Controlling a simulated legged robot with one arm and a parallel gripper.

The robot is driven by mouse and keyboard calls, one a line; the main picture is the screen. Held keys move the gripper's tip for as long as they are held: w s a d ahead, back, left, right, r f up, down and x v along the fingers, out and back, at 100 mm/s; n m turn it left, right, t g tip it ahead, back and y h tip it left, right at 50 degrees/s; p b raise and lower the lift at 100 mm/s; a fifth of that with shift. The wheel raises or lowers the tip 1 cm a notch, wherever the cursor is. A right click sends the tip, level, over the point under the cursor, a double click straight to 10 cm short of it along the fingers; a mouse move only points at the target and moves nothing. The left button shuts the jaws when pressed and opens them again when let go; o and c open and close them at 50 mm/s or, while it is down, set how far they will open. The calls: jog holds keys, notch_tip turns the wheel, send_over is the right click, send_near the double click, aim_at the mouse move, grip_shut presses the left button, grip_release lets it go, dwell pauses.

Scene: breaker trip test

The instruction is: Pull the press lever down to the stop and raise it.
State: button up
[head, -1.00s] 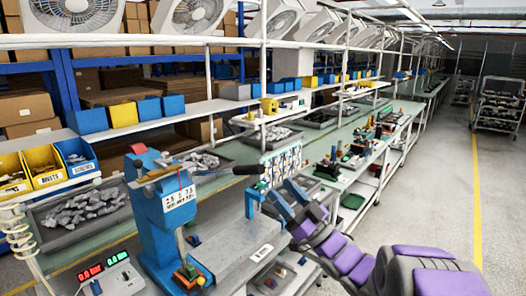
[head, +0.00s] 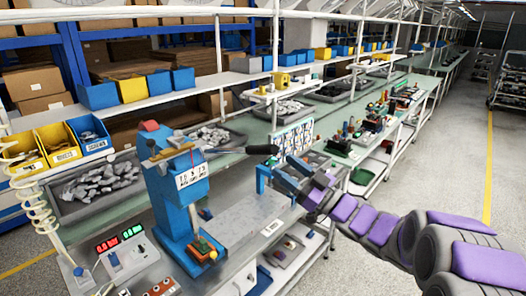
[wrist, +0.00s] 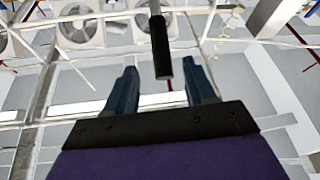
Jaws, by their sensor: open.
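The blue press (head: 176,190) stands at the near end of the bench in the head view. Its lever runs out to the right, roughly level, and ends in a black grip (head: 262,149). In the wrist view the black lever grip (wrist: 161,52) points down toward the gap between my two fingers. My gripper (wrist: 162,82) is open, with a dark blue finger on each side of the grip's end. In the head view my gripper (head: 284,172) is just right of and below the grip. I cannot tell whether a finger touches it.
A control box with red and green displays (head: 124,257) stands left of the press. A tray of metal parts (head: 62,204) and yellow and blue bins (head: 60,144) lie behind. The aisle floor on the right is clear.

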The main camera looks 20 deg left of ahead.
aim_at(263, 151)
jog(key=x, duration=0.7)
jog(key=shift+s+f, duration=0.1)
jog(key=shift+f, duration=0.05)
jog(key=shift+x, duration=0.8)
grip_shut()
